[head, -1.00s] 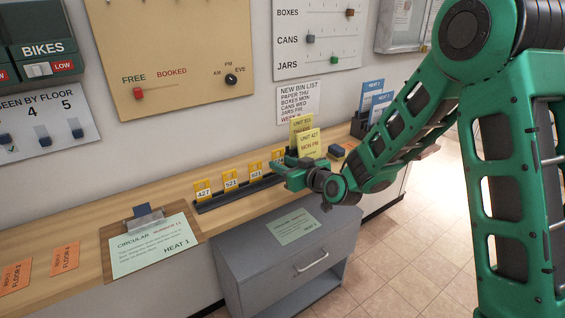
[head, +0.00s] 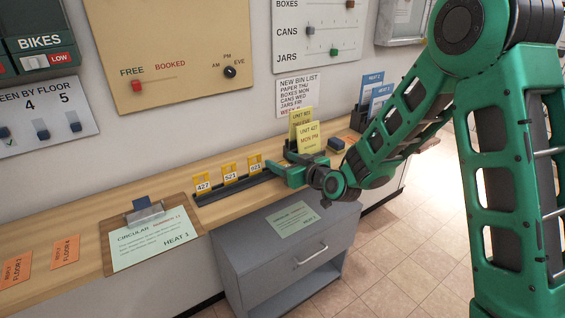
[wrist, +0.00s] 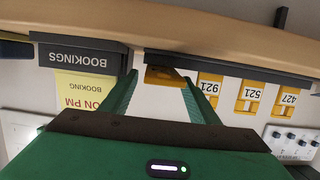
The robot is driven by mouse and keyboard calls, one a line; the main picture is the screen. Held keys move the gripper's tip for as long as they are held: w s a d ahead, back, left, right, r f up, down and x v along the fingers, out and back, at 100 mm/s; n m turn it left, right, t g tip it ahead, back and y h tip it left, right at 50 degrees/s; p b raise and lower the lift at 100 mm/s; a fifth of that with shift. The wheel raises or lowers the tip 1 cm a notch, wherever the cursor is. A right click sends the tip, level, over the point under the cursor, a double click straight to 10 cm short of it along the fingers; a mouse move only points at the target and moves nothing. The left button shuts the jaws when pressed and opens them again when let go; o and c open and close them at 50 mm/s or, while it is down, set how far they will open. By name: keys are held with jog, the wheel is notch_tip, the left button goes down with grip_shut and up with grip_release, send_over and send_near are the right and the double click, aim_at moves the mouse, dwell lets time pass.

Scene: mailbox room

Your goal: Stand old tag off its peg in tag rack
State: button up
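The dark tag rack (head: 235,188) lies along the wooden counter. Yellow tags stand in it: 427 (head: 203,186), 521 (head: 229,175) and a third (head: 255,165), which reads 921 in the wrist view (wrist: 209,88). The wrist view is upside down and shows another yellow tag (wrist: 164,76) at the rack's end, its number not readable. My gripper (head: 282,172) is at the right end of the rack. Its fingers (wrist: 160,82) are apart on either side of this end tag, with a gap visible. In the head view my gripper hides this tag.
A dark bookings holder with yellow cards (head: 308,136) stands close behind my gripper. A dark blue block (head: 336,144) sits to its right. A clipboard (head: 150,238) lies left of the rack. A grey drawer cabinet (head: 285,250) stands below the counter edge.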

jog(key=shift+r, duration=0.1)
jog(key=v, duration=1)
jog(key=shift+s+d, duration=0.25)
jog(key=shift+s, duration=0.05)
jog(key=s+d+f+m+g+h, duration=0.1)
jog(key=s+d+m+g+h, duration=0.1)
jog(key=s+d, duration=0.5)
jog(key=s+d+m+g+h, duration=0.1)
jog(key=s+d+g+h, duration=0.2)
jog(key=d, duration=0.8)
jog(key=s+d+f+m+g+h, duration=0.15)
jog(key=s+d, duration=0.25)
jog(key=d, duration=0.4)
jog(key=s+d+r+m+g, duration=0.1)
jog(key=s+d+m+g, duration=0.1)
jog(key=s, duration=0.5)
jog(key=s+d+r+m+g+h, duration=0.1)
jog(key=s+d+m+g, duration=0.1)
jog(key=s, duration=0.5)
jog(key=s+d+r+m+g, duration=0.2)
jog(key=s+d+m, duration=0.2)
jog(key=s, duration=0.3)
jog(key=shift+s+d+m+h, duration=0.35)
jog(key=shift+d, duration=0.15)
